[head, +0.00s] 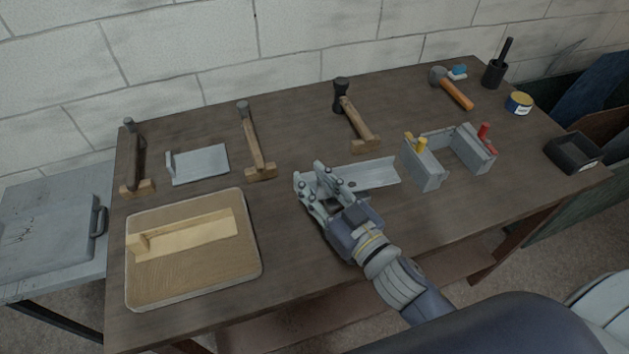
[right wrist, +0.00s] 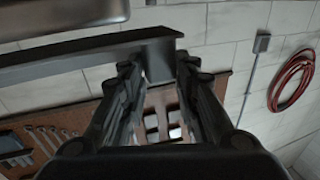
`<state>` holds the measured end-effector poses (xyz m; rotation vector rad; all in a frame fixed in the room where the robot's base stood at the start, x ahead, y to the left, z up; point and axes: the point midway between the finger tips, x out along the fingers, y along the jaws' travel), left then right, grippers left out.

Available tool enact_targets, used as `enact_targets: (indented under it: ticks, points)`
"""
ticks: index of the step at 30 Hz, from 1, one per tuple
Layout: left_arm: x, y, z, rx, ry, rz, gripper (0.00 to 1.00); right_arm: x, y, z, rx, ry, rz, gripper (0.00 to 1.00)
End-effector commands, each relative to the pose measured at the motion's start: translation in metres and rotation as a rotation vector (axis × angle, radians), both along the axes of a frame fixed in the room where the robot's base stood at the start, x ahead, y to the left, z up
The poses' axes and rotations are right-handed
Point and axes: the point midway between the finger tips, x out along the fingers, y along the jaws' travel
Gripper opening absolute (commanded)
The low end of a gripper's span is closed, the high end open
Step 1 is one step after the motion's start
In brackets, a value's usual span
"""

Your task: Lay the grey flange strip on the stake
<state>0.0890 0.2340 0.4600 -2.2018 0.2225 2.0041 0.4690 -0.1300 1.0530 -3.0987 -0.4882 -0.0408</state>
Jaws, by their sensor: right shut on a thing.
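My right gripper (head: 325,188) is shut on the left end of the grey flange strip (head: 372,174). The strip reaches right from the fingers over the middle of the bench, its far end close to a pair of grey blocks. In the right wrist view the strip (right wrist: 85,52) crosses the upper part, its end between the fingertips (right wrist: 158,75). I cannot tell for sure which thing is the stake; the grey blocks (head: 423,166) with yellow and red pegs stand upright just right of the strip. Whether the strip touches them is unclear. My left gripper is out of view.
A tray (head: 190,280) with a pale strip lies at the left front. A small grey plate (head: 198,163) lies behind it. Several hammer-like tools with wooden parts, one a mallet (head: 452,88), lie along the back. A black box (head: 573,152) sits at the right edge.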

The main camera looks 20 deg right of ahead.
Motion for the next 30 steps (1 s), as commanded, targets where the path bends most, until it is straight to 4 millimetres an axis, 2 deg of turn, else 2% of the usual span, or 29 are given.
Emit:
enact_targets:
  ticks: [21,22,24,30]
  points:
    - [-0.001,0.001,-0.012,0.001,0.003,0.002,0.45,0.000,0.000,-0.015,-0.001,-0.001,0.000,0.00]
    - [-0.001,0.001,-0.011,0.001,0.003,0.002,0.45,0.000,0.000,-0.014,-0.001,-0.001,0.000,0.35]
    - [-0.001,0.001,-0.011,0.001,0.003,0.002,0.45,0.000,0.000,-0.014,-0.001,-0.001,0.000,0.51]
    - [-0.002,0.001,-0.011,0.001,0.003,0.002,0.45,0.000,0.000,-0.014,-0.001,0.000,0.000,0.52]
